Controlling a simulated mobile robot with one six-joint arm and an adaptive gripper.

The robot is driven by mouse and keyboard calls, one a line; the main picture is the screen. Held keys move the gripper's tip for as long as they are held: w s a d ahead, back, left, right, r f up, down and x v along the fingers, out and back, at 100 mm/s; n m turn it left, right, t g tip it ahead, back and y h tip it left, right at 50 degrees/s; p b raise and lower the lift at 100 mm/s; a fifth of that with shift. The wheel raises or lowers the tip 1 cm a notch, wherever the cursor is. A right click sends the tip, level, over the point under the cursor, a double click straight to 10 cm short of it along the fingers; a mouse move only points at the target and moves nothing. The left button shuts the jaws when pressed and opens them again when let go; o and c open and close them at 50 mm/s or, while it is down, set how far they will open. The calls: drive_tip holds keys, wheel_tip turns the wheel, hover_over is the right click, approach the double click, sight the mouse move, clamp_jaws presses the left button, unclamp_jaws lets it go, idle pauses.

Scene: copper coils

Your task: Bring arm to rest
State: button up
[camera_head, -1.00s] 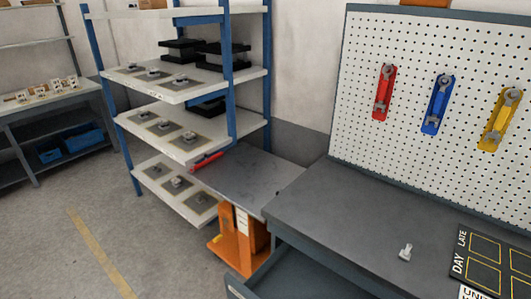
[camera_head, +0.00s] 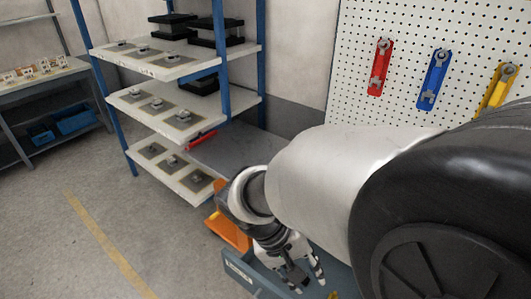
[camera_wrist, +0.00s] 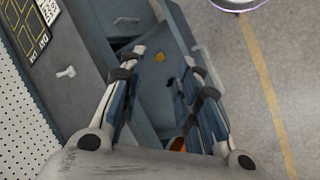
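My arm (camera_head: 335,180) reaches across the right side of the head view and hides most of the workbench. My gripper (camera_head: 306,285) points down near the bench's open drawer (camera_head: 240,272). In the wrist view my gripper (camera_wrist: 162,62) is open, its two fingers well apart with nothing between them.
The blue-post shelf (camera_head: 165,64) stands left of my arm, with copper-coil parts on mats. The pegboard (camera_head: 400,25) holds red, blue and yellow wrenches. A small pale item (camera_wrist: 66,72) lies on the bench top. The floor (camera_head: 60,240) at the left is clear.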

drive_tip(key=s+d+r+m+t+y, duration=0.1)
drive_tip(key=s+d+r+t+y, duration=0.4)
drive_tip(key=s+r, duration=0.4)
drive_tip(key=shift+d+r+m, duration=0.3)
drive_tip(key=shift+d+r, duration=0.2)
drive_tip(key=shift+r, duration=0.2)
drive_tip(key=shift+d, duration=0.1)
idle(0.5)
